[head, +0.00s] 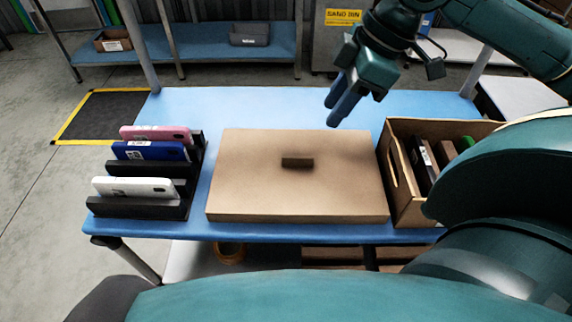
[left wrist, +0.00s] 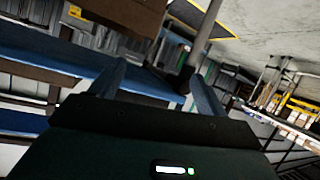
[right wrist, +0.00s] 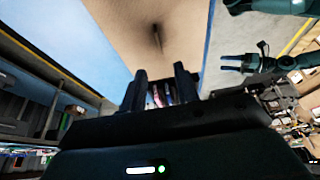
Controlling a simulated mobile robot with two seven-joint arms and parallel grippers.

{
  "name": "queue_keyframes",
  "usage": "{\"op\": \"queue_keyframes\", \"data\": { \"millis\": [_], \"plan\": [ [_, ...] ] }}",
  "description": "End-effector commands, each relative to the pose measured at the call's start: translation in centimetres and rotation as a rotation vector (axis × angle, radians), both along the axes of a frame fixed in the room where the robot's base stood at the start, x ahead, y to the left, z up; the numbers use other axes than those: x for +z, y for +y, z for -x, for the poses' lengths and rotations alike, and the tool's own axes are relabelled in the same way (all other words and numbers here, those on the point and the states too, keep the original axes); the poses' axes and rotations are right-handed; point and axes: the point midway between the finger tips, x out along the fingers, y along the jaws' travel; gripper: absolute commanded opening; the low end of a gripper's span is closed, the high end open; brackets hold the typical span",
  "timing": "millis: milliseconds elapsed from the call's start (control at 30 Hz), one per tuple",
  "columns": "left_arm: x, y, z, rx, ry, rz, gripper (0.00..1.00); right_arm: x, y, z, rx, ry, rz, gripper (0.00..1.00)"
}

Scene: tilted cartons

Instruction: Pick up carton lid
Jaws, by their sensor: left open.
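A flat tan carton lid (head: 290,195) lies in the middle of the blue table, with a small dark brown block handle (head: 297,162) on its top. The lid and its handle also show in the right wrist view (right wrist: 185,50). My right gripper (head: 345,108) hangs above the lid's far right edge, apart from the handle. Its fingers (right wrist: 160,88) are parted with nothing between them. My left gripper (left wrist: 155,85) is open and empty. It is out of the head view, but an arm of mine with parted fingers (right wrist: 232,63) shows in the right wrist view.
A black rack (head: 140,208) with pink, blue and white phone-like items stands left of the lid. The blue table (head: 240,105) is clear behind the lid.

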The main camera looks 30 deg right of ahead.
Motion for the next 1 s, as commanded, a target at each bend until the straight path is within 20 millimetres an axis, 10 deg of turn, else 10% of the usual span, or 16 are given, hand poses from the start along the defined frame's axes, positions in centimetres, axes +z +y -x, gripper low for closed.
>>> {"op": "queue_keyframes", "data": {
  "millis": [1000],
  "plan": [
    [0.7,1.2,0.6,0.028,-0.098,-0.009,0.76,-11.9,4.2,-3.1,0.000,-0.001,-0.002,0.31]
  ]
}}
